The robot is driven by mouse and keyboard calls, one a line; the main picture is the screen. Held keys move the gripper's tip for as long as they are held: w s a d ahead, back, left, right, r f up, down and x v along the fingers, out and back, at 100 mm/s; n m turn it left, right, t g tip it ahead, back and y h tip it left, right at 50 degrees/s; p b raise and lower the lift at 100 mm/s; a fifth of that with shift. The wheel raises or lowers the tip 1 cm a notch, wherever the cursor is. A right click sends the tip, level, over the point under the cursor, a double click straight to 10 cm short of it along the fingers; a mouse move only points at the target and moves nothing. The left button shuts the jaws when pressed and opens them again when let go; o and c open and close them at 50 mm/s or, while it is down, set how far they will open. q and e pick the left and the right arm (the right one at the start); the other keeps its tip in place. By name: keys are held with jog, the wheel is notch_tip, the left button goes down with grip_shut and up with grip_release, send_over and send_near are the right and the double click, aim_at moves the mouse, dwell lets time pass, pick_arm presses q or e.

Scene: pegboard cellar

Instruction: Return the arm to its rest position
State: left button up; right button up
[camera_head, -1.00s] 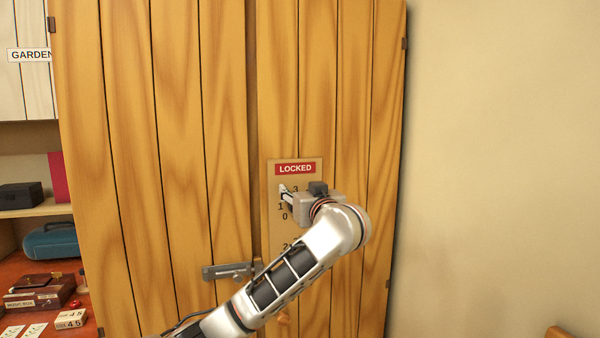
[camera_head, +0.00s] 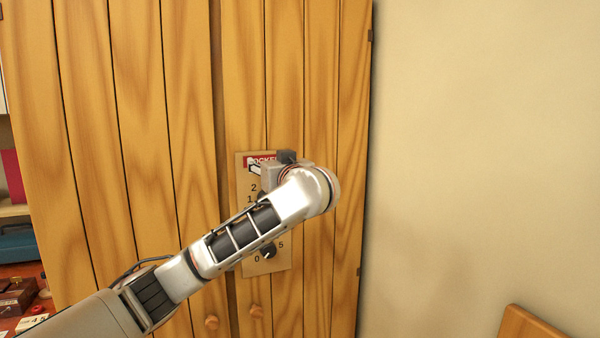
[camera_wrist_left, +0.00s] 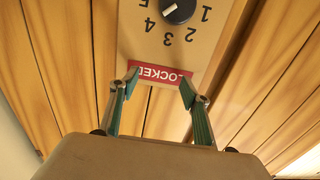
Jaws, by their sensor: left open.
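My left arm reaches in from the lower left in the head view. Its gripper (camera_head: 257,170) is in front of the upper part of the lock panel (camera_head: 282,264), partly covering the red LOCKED sign (camera_head: 250,159). In the left wrist view the gripper (camera_wrist_left: 160,86) is open, with nothing between its fingers. The LOCKED sign (camera_wrist_left: 160,75) shows behind the fingertips, and a black dial (camera_wrist_left: 178,10) with numbers lies beyond it. A lower black dial (camera_head: 268,251) shows below my arm in the head view. My right gripper is not in view.
The panel is on a tall wooden cabinet (camera_head: 110,130) with two round knobs (camera_head: 211,322) low on its doors. A bare wall (camera_head: 470,150) is at right, with a wooden piece (camera_head: 540,325) at the lower right corner. A red worktop with small items is at far left.

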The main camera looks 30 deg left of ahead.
pick_arm(q)
jog(key=s+d+f+m+t+h, duration=0.5)
jog(key=d+f, duration=0.3)
jog(key=f, duration=0.3)
jog(key=s+d+f+m+t+h, duration=0.25)
jog(key=d+f+m+h, duration=0.25)
jog(key=d+f+h, duration=0.45)
jog(key=s+d+f+m+t+h, duration=0.35)
jog(key=s+d+f+m, duration=0.2)
jog(key=f, duration=0.65)
jog(key=s+d+f+g, duration=0.1)
jog(key=s+f+g, duration=0.3)
jog(key=f, duration=0.6)
jog(key=s+d+f+g, duration=0.1)
jog(key=s+f+g, duration=0.3)
jog(key=f, duration=0.7)
jog(key=s+a+f+g+y, duration=0.1)
jog(key=s+a+f+g, duration=0.1)
jog(key=s+f, duration=0.5)
jog(key=s+a+f+n+g+y, duration=0.1)
jog(key=s+a+f+g, duration=0.1)
jog(key=s+f, duration=0.5)
jog(key=shift+a, duration=0.35)
